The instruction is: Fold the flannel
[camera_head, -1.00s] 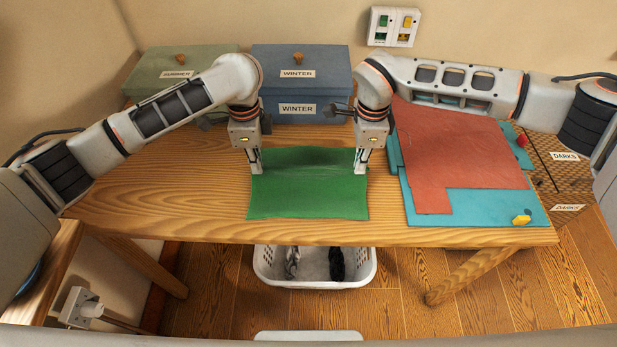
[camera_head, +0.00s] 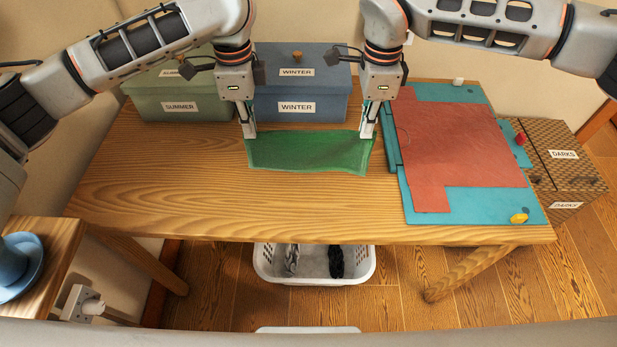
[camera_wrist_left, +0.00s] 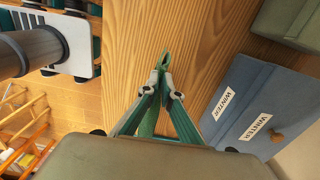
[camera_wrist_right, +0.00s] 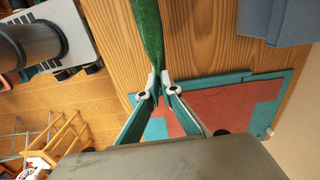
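The green flannel (camera_head: 308,152) is stretched between my two grippers at the back middle of the table, in front of the blue box. My left gripper (camera_head: 250,134) is shut on its far left corner. My right gripper (camera_head: 367,134) is shut on its far right corner. The cloth hangs down between them; I cannot tell whether its near edge touches the table. The left wrist view shows a bit of flannel (camera_wrist_left: 165,58) between the closed fingertips (camera_wrist_left: 163,84). The right wrist view shows the flannel (camera_wrist_right: 148,35) running from the fingertips (camera_wrist_right: 159,80).
A blue WINTER box (camera_head: 325,93) and a green SUMMER box (camera_head: 180,98) stand behind. A red cloth (camera_head: 465,150) lies on a teal board (camera_head: 480,202) at right. The wooden table (camera_head: 230,205) is clear in front and left. A white basket (camera_head: 313,277) sits on the floor below.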

